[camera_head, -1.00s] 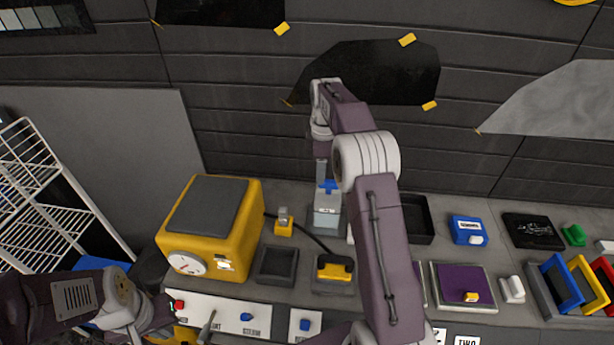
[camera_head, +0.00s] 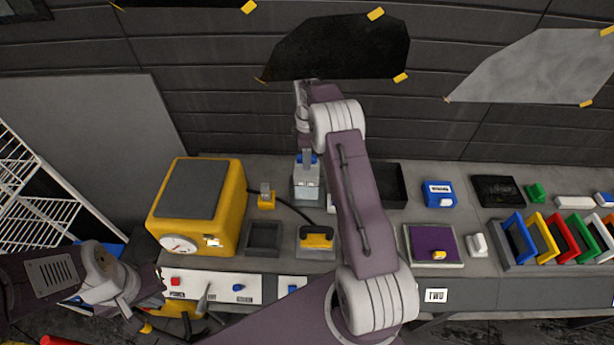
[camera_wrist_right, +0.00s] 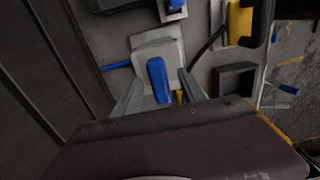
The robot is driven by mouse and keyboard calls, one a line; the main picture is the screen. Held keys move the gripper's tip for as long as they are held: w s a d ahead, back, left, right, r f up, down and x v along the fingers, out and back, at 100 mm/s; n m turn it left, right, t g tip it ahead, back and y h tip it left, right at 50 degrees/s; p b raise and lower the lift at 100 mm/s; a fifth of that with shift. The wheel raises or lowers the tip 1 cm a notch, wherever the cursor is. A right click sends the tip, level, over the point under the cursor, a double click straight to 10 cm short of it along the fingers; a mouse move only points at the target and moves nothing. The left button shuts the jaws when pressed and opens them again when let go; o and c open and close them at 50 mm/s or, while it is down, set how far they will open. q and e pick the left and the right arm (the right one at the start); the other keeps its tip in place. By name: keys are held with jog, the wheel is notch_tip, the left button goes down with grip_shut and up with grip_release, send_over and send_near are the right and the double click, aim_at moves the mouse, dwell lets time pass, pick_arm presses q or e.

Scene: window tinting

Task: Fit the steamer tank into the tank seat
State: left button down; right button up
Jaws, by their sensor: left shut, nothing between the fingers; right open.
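The steamer tank, a pale grey block with a blue handle (camera_head: 307,186), stands upright on the bench, left of my right arm. My right gripper (camera_head: 307,158) points down above it. In the right wrist view, the open fingers (camera_wrist_right: 162,98) lie either side of the tank's blue handle (camera_wrist_right: 158,80); I cannot tell whether they touch it. A dark, empty square tray (camera_head: 263,238), which looks like the tank seat, lies to the left and nearer; it also shows in the right wrist view (camera_wrist_right: 235,80). My left gripper (camera_head: 155,288) is shut and empty, left of the switch panel.
A yellow box with a gauge (camera_head: 198,208) stands left of the tray. A black-handled yellow tool (camera_head: 316,238) sits right of it, with a dark cable behind. A small yellow block (camera_head: 266,197) stands behind the tray. A black bin (camera_head: 390,185) is right of my right arm.

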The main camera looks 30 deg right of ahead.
notch_tip(320, 180, down, 2)
jog(key=shift+a+f+p, duration=0.1)
jog(key=shift+a+p, duration=0.05)
jog(key=shift+p, duration=0.15)
jog(key=shift+w+f, duration=0.15)
jog(key=shift+f, duration=0.2)
jog(key=c, duration=1)
jog(key=shift+r, duration=0.1)
grip_shut()
